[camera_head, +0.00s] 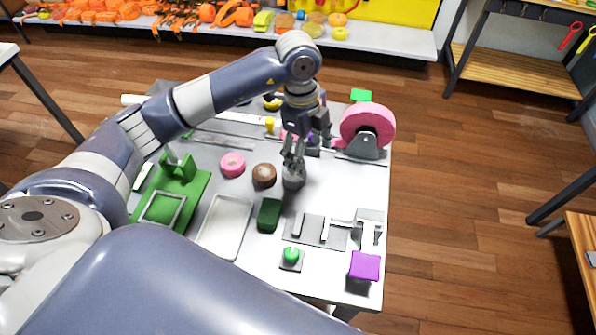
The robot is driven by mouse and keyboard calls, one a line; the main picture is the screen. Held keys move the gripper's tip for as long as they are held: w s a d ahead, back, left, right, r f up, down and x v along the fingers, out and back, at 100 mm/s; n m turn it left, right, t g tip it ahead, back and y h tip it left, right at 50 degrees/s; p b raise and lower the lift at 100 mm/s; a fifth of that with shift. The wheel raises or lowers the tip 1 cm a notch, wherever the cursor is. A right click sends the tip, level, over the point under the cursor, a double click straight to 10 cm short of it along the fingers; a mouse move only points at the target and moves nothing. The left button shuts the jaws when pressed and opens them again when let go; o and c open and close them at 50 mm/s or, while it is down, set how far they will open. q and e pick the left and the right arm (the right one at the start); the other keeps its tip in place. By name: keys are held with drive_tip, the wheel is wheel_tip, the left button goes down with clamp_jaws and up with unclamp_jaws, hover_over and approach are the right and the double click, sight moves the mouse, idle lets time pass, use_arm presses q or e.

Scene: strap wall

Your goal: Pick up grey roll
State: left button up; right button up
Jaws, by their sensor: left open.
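The grey roll (294,181) stands on the white table, right of the brown roll. My left gripper (293,160) points down right over it, with its fingers at the roll's top. The gripper is open; whether the fingers touch the roll I cannot tell. The fingers hide part of the roll's top. My right gripper is not in view.
A brown roll (264,176) and a pink roll (232,164) lie left of it. A large pink tape wheel (367,126) stands behind right. Nearer are a dark green block (269,215), a white tray (226,227), a green fixture (170,200) and a purple cube (365,266).

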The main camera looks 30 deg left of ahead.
use_arm(q)
drive_tip(key=a+y, duration=0.1)
drive_tip(key=a, duration=0.2)
drive_tip(key=n+p, duration=0.1)
hover_over(294, 176)
drive_tip(key=w, duration=0.2)
drive_tip(key=f, duration=0.4)
drive_tip(key=shift+s+f, duration=0.25)
drive_tip(key=shift+f+p, duration=0.35)
drive_tip(key=shift+f, duration=0.2)
drive_tip(key=f, duration=0.1)
drive_tip(key=f+p, duration=0.1)
drive_tip(key=f, duration=0.1)
drive_tip(key=shift+s+a+f+p, duration=0.25)
drive_tip(key=shift+s+f+p, duration=0.05)
drive_tip(key=shift+f, duration=0.5)
drive_tip(key=c, duration=1.2)
